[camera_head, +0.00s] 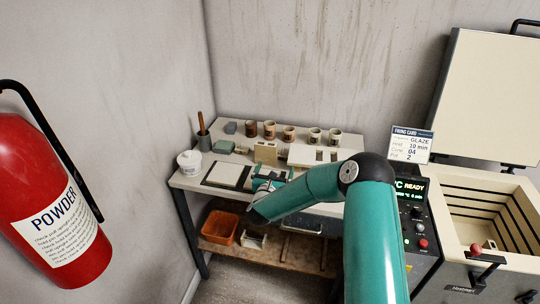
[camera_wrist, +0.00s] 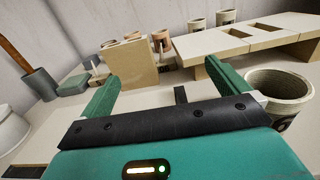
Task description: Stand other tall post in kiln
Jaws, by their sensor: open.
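My gripper (camera_head: 268,180) is low over the table in the head view. In the wrist view my gripper (camera_wrist: 168,82) is open, with its two green fingers apart and nothing clearly held between them. An upright beige block (camera_wrist: 132,65) stands beyond the fingers; it also shows in the head view (camera_head: 266,152). I cannot tell which thing is the tall post.
A pale slotted rack (camera_wrist: 225,42) stands behind the right finger, with a speckled cup (camera_wrist: 278,95) close by the finger. Several cups line the back of the table (camera_head: 190,180). A white tub (camera_head: 188,162) is at left. A red extinguisher (camera_head: 45,200) is in the left foreground.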

